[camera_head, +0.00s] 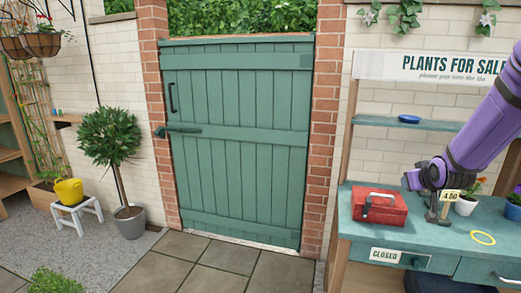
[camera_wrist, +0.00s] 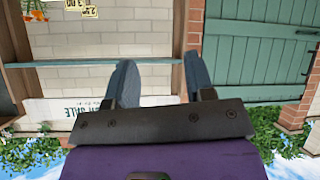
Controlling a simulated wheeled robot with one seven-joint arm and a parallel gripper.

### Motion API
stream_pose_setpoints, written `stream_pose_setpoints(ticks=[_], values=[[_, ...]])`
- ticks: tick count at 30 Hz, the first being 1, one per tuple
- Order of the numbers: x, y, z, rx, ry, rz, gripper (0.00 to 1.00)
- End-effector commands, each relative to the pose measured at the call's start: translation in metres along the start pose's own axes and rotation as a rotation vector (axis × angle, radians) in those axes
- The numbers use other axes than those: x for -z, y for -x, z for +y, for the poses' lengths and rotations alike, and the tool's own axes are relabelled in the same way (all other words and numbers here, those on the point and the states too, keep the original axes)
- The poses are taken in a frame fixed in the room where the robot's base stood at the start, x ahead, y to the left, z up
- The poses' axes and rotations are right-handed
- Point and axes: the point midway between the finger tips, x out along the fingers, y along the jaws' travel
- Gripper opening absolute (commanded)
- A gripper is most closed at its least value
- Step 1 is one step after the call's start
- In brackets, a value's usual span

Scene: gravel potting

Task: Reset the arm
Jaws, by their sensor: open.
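My purple arm reaches in from the right in the head view. My gripper (camera_head: 438,213) hangs over the green sales table, between a red cash box and a potted plant. In the wrist view, which is upside down, my gripper (camera_wrist: 158,72) is open, with two grey-blue fingers apart. Only wall and shelf show between the fingers, and nothing is held. A price tag reading 4.50 (camera_head: 450,196) shows close beside the fingers in the head view; I cannot tell whether they touch.
The red cash box (camera_head: 380,207) and a yellow ring (camera_head: 482,238) lie on the green table (camera_head: 405,238). A white pot (camera_head: 466,206) stands behind. A blue dish (camera_head: 409,118) sits on the shelf. A closed green gate (camera_head: 240,140) and clear paving are left.

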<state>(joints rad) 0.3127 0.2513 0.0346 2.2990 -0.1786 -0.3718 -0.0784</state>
Motion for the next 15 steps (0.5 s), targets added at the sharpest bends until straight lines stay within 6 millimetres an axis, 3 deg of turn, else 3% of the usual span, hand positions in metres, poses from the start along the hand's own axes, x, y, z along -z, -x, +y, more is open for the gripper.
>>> stream_pose_setpoints(ticks=[6,15], values=[[0.019,0.072,-0.022,0.013,-0.002,-0.079,0.49],[0.018,0.171,-0.049,0.043,-0.016,-0.197,0.49]])
